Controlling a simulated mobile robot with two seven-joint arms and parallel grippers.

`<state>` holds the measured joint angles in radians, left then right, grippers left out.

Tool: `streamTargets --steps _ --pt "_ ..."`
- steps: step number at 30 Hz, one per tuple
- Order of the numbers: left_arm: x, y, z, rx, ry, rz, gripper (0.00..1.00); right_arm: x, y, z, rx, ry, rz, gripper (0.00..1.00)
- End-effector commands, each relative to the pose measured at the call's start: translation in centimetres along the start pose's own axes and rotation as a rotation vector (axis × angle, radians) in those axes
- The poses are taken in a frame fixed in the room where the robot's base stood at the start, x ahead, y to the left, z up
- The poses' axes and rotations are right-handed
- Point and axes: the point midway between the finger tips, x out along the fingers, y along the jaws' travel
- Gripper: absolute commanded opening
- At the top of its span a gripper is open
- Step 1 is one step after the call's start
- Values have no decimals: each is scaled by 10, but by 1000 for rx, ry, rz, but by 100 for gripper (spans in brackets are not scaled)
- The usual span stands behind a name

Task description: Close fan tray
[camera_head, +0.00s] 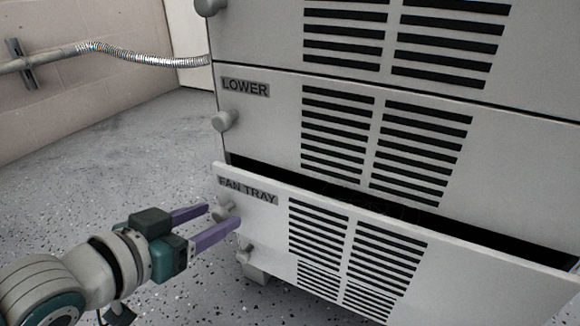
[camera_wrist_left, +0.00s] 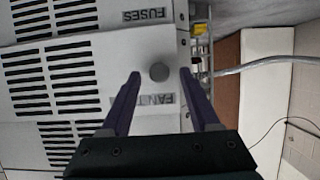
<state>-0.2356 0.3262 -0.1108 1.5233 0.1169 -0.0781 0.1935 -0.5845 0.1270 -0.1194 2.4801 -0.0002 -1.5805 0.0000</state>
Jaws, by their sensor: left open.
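The fan tray (camera_head: 258,220) is a pale grey drawer front with dark vent slots and a FAN TRAY label. It stands partly out from the cabinet, with a dark gap along its top edge. Its round grey knob (camera_head: 222,208) is at the left end below the label. My left gripper (camera_head: 222,214) is open, with its purple fingertips on either side of the knob. In the left wrist view the knob (camera_wrist_left: 159,72) lies between the fingers (camera_wrist_left: 160,80), apart from both. I cannot tell whether the fingers touch the tray front. My right gripper is out of view.
The LOWER drawer (camera_head: 270,120) above appears flush with the cabinet. A FUSES label (camera_wrist_left: 145,17) shows upside down in the left wrist view. A metal conduit (camera_head: 140,57) runs behind to the left; speckled floor is clear there.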

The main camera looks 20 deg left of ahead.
Motion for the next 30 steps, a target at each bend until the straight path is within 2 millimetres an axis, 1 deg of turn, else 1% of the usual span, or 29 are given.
streamTargets --steps 1,3,11,27,30 --pt "5 0 2 0 0 0 62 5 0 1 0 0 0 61" --pt "7 0 1 1 -1 0 62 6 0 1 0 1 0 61" --pt "7 0 -1 1 -1 0 61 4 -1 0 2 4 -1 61" --pt "7 0 0 2 -1 0 0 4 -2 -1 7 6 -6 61" --pt "7 0 0 2 -1 0 0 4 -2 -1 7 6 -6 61"
